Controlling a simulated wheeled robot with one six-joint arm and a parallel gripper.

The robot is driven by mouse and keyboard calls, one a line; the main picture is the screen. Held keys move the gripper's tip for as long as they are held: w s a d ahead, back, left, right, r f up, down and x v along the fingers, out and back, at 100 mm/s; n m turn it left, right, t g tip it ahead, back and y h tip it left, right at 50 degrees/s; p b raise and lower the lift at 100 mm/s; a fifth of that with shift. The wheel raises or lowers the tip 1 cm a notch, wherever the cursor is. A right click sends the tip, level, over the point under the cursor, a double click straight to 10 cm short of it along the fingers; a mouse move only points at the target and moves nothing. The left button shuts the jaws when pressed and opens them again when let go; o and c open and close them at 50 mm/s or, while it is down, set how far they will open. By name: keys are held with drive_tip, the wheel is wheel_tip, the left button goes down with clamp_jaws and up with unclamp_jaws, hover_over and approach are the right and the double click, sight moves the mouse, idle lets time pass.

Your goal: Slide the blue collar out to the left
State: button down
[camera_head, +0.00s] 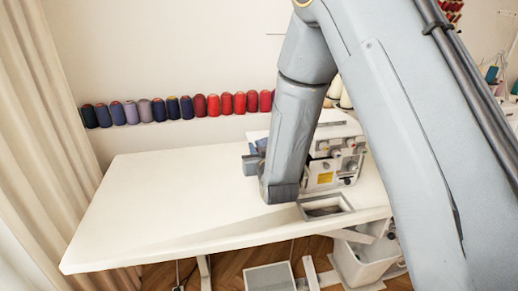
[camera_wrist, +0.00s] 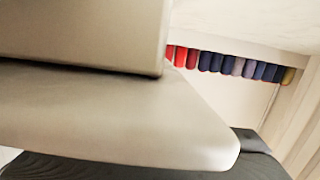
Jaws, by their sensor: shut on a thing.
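The blue collar shows only as a small blue patch (camera_head: 261,144) in the head view, beside the sewing machine (camera_head: 335,160) and mostly hidden behind my arm. My gripper (camera_head: 252,163) is at the machine's left side, low over the white table, shut on the collar; its fingertips are not clearly visible. In the wrist view, large pale grey surfaces (camera_wrist: 120,110) fill the left and middle very close to the camera. Dark parts show along the bottom edge. The collar cannot be made out there.
The white table (camera_head: 150,200) is bare to the left of my gripper. Several thread spools (camera_head: 172,107) line the wall behind it, also in the wrist view (camera_wrist: 225,64). A rectangular opening (camera_head: 325,207) lies in front of the machine. A beige curtain (camera_head: 40,120) hangs at left.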

drive_tip(key=c, duration=1.6)
unclamp_jaws()
drive_tip(key=shift+c, duration=0.2)
drive_tip(key=b+v, duration=0.1)
drive_tip(key=v, duration=0.7)
drive_tip(key=shift+f, duration=0.1)
